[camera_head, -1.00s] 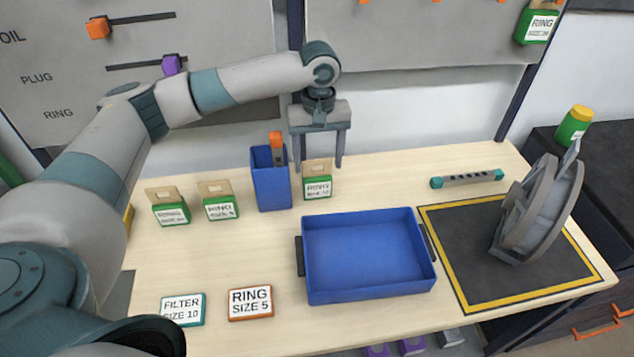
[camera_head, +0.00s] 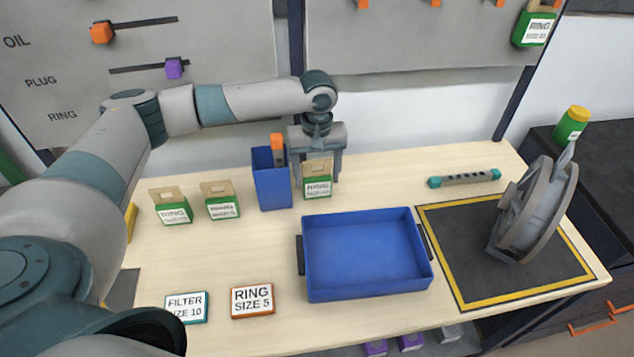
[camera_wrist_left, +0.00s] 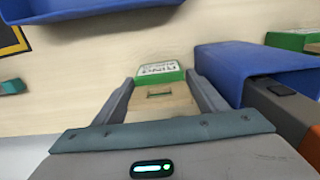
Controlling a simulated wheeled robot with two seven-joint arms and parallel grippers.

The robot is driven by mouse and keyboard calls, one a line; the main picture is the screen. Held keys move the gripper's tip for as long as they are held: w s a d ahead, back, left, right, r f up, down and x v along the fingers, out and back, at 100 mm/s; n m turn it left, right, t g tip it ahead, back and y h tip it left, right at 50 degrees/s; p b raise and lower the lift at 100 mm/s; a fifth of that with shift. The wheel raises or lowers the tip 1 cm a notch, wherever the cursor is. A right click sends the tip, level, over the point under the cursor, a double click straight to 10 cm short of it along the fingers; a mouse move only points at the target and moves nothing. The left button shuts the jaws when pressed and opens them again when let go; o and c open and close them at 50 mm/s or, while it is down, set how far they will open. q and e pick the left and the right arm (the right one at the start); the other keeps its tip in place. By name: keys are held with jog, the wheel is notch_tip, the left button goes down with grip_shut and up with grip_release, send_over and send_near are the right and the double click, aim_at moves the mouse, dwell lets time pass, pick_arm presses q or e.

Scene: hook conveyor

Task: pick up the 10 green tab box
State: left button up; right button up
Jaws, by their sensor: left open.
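A green box with a white label and a cardboard tab (camera_head: 317,188) stands on the table just right of the blue bin; its size number is too small to read. My left gripper (camera_head: 318,176) is open and lowered at this box, a finger on either side of the tab. The left wrist view shows the green box (camera_wrist_left: 160,72) between the two spread fingers. Two similar green tab boxes stand left of the bin, one further left (camera_head: 175,216) and one nearer (camera_head: 224,212); their labels are not clearly readable. My right gripper is not in view.
The tall blue bin (camera_head: 272,190), holding an orange-topped item, stands close beside my left gripper. A blue tray (camera_head: 368,290) lies in front. Label cards (camera_head: 252,300) lie at the front left. A grey reel (camera_head: 530,210) stands on the black mat at right.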

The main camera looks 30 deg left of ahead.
pick_arm(q)
jog(key=c, duration=0.8)
jog(key=shift+c, duration=0.2)
jog(key=shift+r, duration=0.15)
jog(key=shift+r, duration=0.55)
notch_tip(320, 180, up, 9)
jog(key=shift+f+b, duration=0.15)
jog(key=shift+b, duration=1.1)
